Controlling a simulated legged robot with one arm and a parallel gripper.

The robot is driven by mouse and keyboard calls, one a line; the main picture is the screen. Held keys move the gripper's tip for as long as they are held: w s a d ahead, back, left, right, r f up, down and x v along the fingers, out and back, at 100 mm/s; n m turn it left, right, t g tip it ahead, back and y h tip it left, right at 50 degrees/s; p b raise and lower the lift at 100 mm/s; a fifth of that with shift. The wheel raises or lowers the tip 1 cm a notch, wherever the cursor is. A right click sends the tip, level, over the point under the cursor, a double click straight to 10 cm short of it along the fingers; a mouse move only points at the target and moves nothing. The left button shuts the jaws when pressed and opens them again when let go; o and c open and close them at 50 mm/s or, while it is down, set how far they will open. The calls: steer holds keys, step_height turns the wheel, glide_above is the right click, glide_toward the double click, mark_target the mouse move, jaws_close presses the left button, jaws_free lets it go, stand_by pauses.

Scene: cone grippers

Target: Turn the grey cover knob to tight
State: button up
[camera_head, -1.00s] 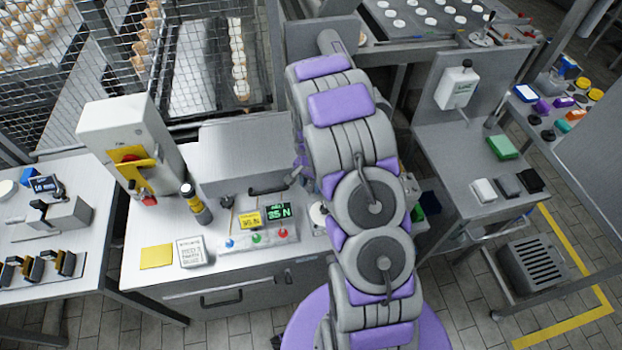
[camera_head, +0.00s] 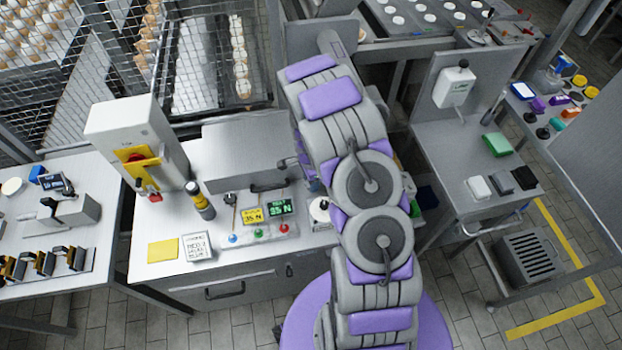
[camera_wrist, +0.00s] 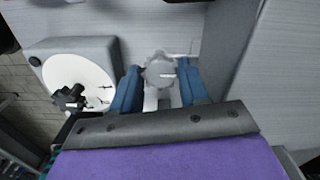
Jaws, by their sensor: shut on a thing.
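The grey cover knob (camera_wrist: 158,72) is a lobed, pale grey knob with a small white mark, near the top centre of the wrist view. My gripper (camera_wrist: 160,84) has two blue fingers, one on each side of the knob, and is shut on it. The white mark on the knob points to the right. I see no readable "tight" label. In the head view my own arm hides the knob and gripper.
Left of the gripper is a grey box with a white dial and black knob (camera_wrist: 68,98). A side table (camera_head: 470,165) stands right.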

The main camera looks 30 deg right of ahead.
steer(key=shift+w+r, duration=0.1)
steer(key=shift+w, duration=0.05)
steer(key=o, duration=1.1)
steer(key=shift+c, duration=0.2)
step_height(320, 180, up, 17)
steer(key=p, duration=0.1)
steer(key=shift+p, duration=0.3)
steer(key=shift+r, duration=0.1)
